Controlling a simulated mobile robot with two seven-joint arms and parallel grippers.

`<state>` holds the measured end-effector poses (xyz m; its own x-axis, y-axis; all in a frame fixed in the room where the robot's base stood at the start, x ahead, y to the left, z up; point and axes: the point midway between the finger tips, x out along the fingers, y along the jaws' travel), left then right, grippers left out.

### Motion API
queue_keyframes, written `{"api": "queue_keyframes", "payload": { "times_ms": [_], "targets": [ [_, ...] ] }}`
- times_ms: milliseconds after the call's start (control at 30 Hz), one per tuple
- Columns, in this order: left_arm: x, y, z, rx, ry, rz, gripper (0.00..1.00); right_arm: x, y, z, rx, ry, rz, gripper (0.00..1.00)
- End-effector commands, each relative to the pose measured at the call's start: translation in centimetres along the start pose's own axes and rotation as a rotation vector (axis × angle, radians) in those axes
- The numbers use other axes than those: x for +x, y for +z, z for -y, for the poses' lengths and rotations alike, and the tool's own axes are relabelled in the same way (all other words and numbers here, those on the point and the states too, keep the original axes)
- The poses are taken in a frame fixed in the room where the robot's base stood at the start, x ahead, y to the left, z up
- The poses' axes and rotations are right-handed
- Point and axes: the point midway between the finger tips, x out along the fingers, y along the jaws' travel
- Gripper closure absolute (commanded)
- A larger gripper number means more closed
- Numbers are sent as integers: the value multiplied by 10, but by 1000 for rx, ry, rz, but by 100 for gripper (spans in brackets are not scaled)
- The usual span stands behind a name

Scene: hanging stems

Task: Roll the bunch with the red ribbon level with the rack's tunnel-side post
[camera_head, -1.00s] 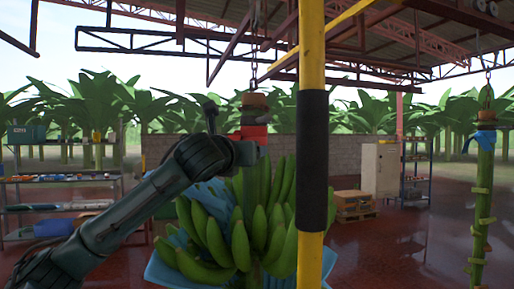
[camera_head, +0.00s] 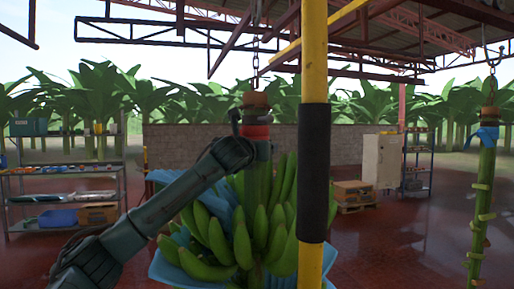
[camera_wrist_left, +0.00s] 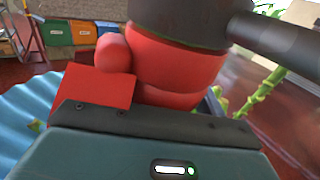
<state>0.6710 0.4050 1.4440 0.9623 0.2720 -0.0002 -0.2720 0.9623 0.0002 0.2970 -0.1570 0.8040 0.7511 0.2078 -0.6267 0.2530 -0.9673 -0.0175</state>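The banana bunch (camera_head: 212,235) hangs from a chain, with blue sheeting around it. Its red ribbon (camera_head: 256,132) circles the stem near the top, below a cork-coloured block. The ribbon fills much of the left wrist view (camera_wrist_left: 175,70), its knot at the left. My left gripper (camera_head: 250,150) is at the stem by the ribbon, its palm edge close against it. Its fingers are too hidden to judge. A yellow post (camera_head: 313,260) with a black sleeve stands just right of the stem and hides the bunch's right part. I cannot tell if it is the tunnel-side post. My right gripper is out of view.
A bare stem (camera_head: 485,190) with a blue ribbon hangs at the right. Shelving (camera_head: 62,195) stands at the left. A pale cabinet (camera_head: 382,160) and a pallet of cartons (camera_head: 352,193) stand behind. The red floor at the right is open.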

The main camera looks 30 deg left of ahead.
Motion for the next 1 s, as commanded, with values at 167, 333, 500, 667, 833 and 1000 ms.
{"api": "queue_keyframes", "payload": {
  "times_ms": [167, 333, 500, 667, 833, 1000],
  "targets": [
    [0, 0, 0, 0, 0, 0, 42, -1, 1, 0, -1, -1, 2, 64],
    [0, 0, 0, 0, 0, 0, 56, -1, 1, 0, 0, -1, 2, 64],
    [0, 0, 0, -1, 0, 0, 70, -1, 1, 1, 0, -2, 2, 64],
    [0, 0, 0, -1, 1, 0, 83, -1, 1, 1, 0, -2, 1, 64],
    [0, 0, 0, -1, 1, 0, 88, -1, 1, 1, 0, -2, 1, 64],
    [0, 0, 0, -1, 1, 0, 88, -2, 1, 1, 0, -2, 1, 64]
  ]
}}
